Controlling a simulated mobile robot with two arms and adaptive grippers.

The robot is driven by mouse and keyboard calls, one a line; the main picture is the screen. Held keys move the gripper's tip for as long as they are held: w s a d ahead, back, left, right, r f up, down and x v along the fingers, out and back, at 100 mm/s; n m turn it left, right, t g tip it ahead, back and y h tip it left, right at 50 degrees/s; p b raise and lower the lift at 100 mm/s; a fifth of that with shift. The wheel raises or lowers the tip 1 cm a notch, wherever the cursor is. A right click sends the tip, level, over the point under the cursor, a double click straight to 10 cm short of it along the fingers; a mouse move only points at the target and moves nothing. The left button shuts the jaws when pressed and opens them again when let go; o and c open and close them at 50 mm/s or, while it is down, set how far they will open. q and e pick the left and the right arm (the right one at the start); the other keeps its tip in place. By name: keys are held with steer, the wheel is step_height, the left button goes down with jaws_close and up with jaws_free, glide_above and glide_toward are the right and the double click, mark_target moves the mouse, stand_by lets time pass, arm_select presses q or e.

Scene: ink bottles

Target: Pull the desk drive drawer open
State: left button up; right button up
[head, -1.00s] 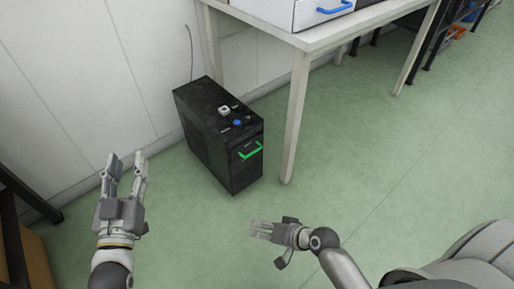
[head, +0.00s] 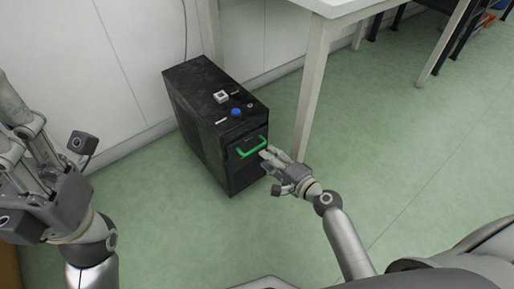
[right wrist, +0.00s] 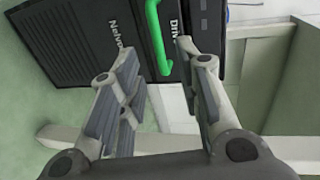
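The desk drive is a black computer tower (head: 205,125) standing on the floor. A green bar handle (head: 252,148) crosses the upper part of its front, on the drawer front, which looks flush with the tower. My right gripper (head: 268,156) is at the right end of the handle. In the right wrist view its fingers (right wrist: 152,62) are apart, and the green handle (right wrist: 158,40) lies just ahead, between the fingertip lines; no grip on it shows. Labels beginning "Driv" and "Nelvo" show beside the handle. My left gripper (head: 25,140) has its fingers apart, empty, at the left.
A white table (head: 335,8) stands behind and right of the tower, its near leg (head: 313,85) close to my right gripper. A small white item (head: 221,96) and a blue round item (head: 236,112) are on the tower top. The green floor in front is clear.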

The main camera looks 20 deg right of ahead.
mark_target(257, 147)
steer(key=b+x, duration=0.1)
steer(key=x, duration=0.6)
steer(key=shift+w, duration=0.2)
jaws_close()
